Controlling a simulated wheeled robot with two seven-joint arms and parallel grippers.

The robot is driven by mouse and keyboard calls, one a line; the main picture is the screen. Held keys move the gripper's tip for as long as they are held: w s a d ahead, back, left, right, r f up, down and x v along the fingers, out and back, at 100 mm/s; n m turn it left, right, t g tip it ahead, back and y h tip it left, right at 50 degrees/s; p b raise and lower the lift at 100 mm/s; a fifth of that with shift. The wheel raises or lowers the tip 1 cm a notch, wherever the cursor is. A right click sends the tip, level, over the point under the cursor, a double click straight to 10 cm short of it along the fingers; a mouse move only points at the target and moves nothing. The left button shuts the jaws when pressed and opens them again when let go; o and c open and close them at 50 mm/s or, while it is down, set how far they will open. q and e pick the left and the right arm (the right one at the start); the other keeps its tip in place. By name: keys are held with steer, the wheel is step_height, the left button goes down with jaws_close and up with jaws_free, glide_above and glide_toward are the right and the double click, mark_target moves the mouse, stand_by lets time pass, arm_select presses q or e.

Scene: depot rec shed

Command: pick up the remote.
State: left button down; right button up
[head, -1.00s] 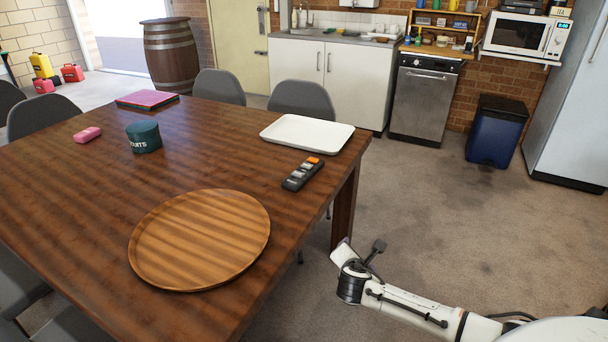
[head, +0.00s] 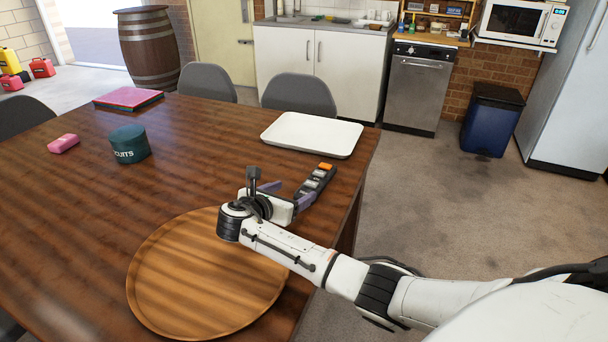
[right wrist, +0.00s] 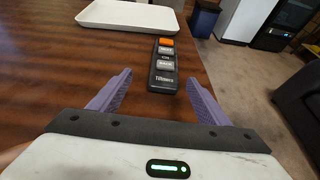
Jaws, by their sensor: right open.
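The remote (head: 315,182) is dark with grey buttons and an orange end. It lies on the brown wooden table (head: 75,220) near its right edge, and it also shows in the right wrist view (right wrist: 164,68). My right gripper (head: 288,194) is open and empty, with its purple fingers pointing at the remote's near end. In the right wrist view the remote lies ahead, roughly between the lines of the two fingers (right wrist: 158,98). The near end of the remote is partly hidden by the gripper in the head view. My left gripper is not in view.
A round wooden tray (head: 165,285) lies under my right forearm. A white tray (head: 312,134) lies beyond the remote. Grey chairs (head: 300,95) stand behind the table.

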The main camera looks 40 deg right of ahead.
mark_target(310, 185)
steer(key=x, duration=0.4)
steer(key=shift+s+d+b, duration=0.15)
steer(key=shift+d+b, duration=0.1)
steer(key=shift+b, duration=0.1)
steer(key=x, duration=0.3)
steer(key=b+x, duration=0.1)
steer(key=x, duration=0.1)
steer(key=shift+s+d+f, duration=0.1)
steer(key=shift+s+f, duration=0.05)
steer(key=shift+s, duration=0.15)
steer(key=shift+d, duration=0.2)
steer(key=shift+w, duration=0.1)
steer(key=c, duration=1.2)
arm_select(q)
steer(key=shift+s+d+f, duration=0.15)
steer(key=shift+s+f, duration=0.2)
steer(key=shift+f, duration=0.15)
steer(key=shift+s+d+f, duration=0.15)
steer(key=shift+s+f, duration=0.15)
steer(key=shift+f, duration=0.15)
arm_select(e)
steer(key=shift+c, duration=0.4)
